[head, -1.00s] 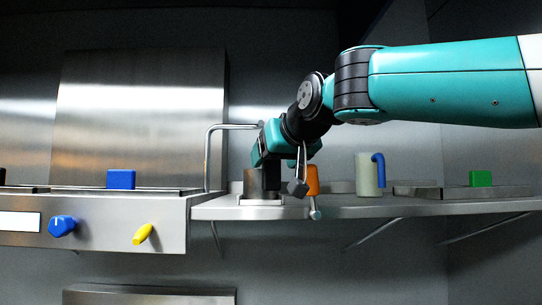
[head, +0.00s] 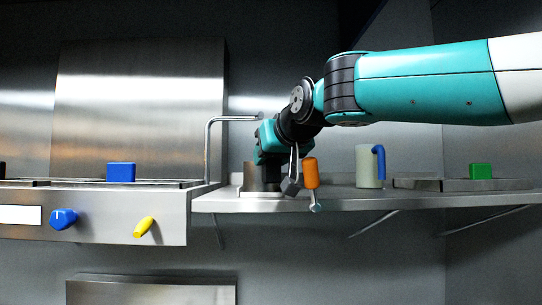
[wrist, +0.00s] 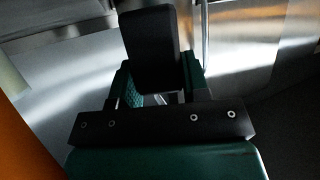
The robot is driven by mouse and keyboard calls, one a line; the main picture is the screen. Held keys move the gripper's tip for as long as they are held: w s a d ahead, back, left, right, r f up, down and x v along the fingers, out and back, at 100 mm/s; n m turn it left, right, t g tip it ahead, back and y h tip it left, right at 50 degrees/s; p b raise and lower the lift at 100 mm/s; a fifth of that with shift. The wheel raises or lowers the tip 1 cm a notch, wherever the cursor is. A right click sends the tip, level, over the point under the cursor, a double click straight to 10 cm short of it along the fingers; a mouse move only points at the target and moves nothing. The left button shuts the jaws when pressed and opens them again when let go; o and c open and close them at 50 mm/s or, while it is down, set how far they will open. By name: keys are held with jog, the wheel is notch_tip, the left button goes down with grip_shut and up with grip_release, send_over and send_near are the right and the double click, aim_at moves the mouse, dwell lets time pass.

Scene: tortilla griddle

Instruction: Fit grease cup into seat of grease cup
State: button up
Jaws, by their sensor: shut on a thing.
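An orange handle (head: 311,172) with a ball-ended rod stands just right of my gripper. A pale mug (head: 367,167) with a blue handle is farther right. The griddle (head: 110,207) with blue and yellow knobs is left. A bent metal rail (head: 208,150) rises beside the cup.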

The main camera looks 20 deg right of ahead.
jog(key=shift+s, duration=0.1)
jog(key=o, duration=1)
jog(key=shift+s, duration=0.1)
jog(key=shift+b+v, duration=2.3)
jog(key=shift+v, duration=6.35)
